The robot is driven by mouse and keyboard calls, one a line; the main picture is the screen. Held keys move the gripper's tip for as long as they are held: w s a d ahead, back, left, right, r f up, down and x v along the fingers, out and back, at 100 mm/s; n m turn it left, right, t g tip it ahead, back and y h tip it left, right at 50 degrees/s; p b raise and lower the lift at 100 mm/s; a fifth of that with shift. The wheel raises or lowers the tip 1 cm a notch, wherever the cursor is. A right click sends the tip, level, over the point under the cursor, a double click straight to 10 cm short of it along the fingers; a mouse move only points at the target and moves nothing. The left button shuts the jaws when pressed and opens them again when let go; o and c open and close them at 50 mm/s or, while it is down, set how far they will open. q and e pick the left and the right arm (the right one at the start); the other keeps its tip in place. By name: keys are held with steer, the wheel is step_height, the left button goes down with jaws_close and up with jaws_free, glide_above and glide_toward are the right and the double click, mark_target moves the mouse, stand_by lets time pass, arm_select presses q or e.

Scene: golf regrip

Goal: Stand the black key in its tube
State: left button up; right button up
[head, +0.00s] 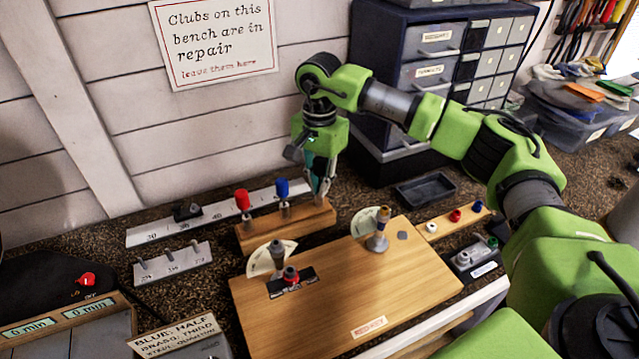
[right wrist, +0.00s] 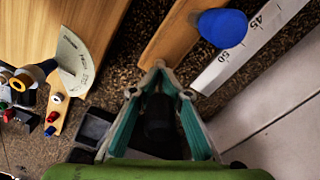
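My right gripper (head: 322,190) points down at the right end of a wooden rack (head: 300,227). Its teal fingers (right wrist: 160,75) come together at the tips in the right wrist view, around a dark rounded piece (right wrist: 158,118) that looks like the black key's head. The key's lower part and the tube below are hidden by the fingers, so I cannot tell how deep it sits. A red-capped key (head: 242,199) and a blue-capped key (head: 282,188) stand upright in the same rack, left of the gripper. My left gripper is not in view.
A wooden board (head: 345,300) with two upright posts lies in front of the rack. A ruler strip (head: 160,231) lies behind it. A small black tray (head: 425,190) and a drawer cabinet (head: 430,60) stand to the right. The wall is close behind.

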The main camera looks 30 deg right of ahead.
mark_target(319, 159)
steer(key=o, duration=0.6)
steer(key=shift+f, duration=0.1)
step_height(319, 159, up, 12)
steer(key=shift+f, duration=0.1)
stand_by(0.9)
